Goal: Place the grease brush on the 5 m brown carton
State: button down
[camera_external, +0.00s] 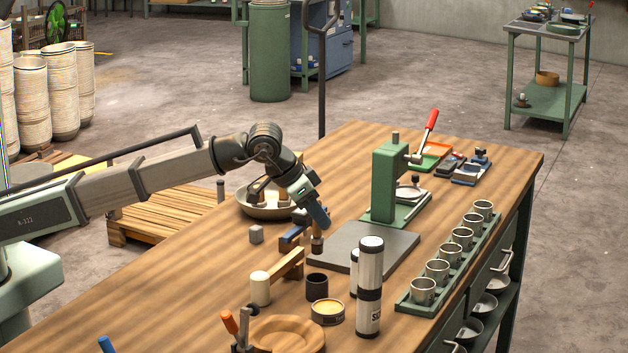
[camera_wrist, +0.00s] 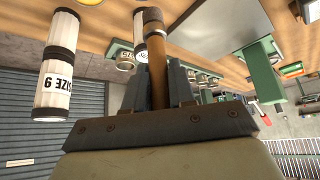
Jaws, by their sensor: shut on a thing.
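My gripper (camera_external: 316,214) points down over the near-middle of the bench, left of the grey plate. In the wrist view its dark fingers (camera_wrist: 158,90) are shut on a brown stick with a dark end, which I take to be the grease brush (camera_wrist: 157,65). In the outside view only its lower end (camera_external: 317,244) shows below the fingers; whether it touches anything beneath is unclear. I cannot make out a thing that is plainly the 5 m brown carton.
A green press (camera_external: 390,180) stands behind the grey plate (camera_external: 362,248). Labelled canisters (camera_external: 369,300), a black cup (camera_external: 316,286), a round tin (camera_external: 328,312) and a wooden dish (camera_external: 287,335) crowd the front. A tray of metal cups (camera_external: 448,262) lines the right edge.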

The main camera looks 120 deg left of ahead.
jog(key=s+a+r+n+g+y, duration=0.1)
jog(key=s+a+r+n, duration=0.15)
jog(key=s+a, duration=1.2)
jog(key=s+a+r+n+g, duration=0.25)
jog(key=s+a, duration=0.95)
jog(key=a, duration=0.6)
jog(key=s+a+r+n+g+y, duration=0.1)
jog(key=s+a+n, duration=0.2)
jog(key=s+a, duration=1.2)
jog(key=w+a+r+m+t, duration=0.2)
jog(key=w+a+m, duration=0.1)
jog(key=a, duration=0.4)
jog(key=shift+w+m+h, duration=0.3)
jog(key=shift+w, duration=0.2)
jog(key=shift+f, duration=4.8)
jog(key=shift+f, duration=0.1)
jog(key=c, duration=0.9)
grip_release()
jog(key=shift+c, duration=0.2)
